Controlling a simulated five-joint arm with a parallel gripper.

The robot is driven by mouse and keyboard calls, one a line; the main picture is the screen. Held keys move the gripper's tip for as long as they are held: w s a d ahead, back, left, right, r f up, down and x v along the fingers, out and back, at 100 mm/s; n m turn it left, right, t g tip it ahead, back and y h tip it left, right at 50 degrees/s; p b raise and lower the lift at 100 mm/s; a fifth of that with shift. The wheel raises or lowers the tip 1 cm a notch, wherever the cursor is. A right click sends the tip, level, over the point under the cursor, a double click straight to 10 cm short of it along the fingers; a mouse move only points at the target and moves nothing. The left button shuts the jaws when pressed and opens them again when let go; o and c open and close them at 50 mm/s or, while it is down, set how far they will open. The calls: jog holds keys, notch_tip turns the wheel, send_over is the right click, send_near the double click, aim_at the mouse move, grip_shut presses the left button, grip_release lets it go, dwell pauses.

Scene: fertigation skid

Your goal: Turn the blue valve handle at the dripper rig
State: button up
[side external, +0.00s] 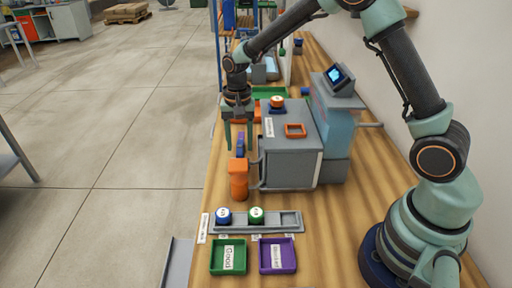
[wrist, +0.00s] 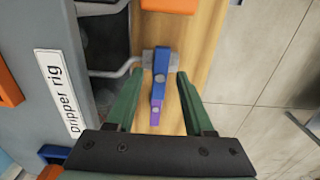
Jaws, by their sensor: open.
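The blue valve handle (wrist: 159,65) is a narrow upright-looking bar in the wrist view, with a purple lower part (wrist: 156,108). It sits at a small grey fitting (wrist: 146,58) beside the grey rig body labelled "Dripper rig" (wrist: 62,95). In the side view the handle (side external: 240,143) shows small, partly framed by the fingers. My gripper (wrist: 158,76) is open, pointing down, with one green finger on each side of the handle. Gaps show between handle and both fingers. The gripper (side external: 238,146) also shows in the side view; exact height over the handle is hard to tell.
An orange part (side external: 238,180) stands close in front of the handle. The grey box (side external: 290,150) stands right of it. A tray with blue and green capped pieces (side external: 272,222), a green bin (side external: 228,270) and a purple bin (side external: 278,268) are nearer. Open floor lies left of the bench.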

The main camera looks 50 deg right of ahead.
grip_shut()
jog(key=shift+n, duration=0.4)
jog(key=n, duration=0.8)
jog(key=shift+n, duration=0.3)
jog(key=n, duration=0.4)
jog(key=shift+n, duration=2.2)
jog(key=shift+r, duration=0.1)
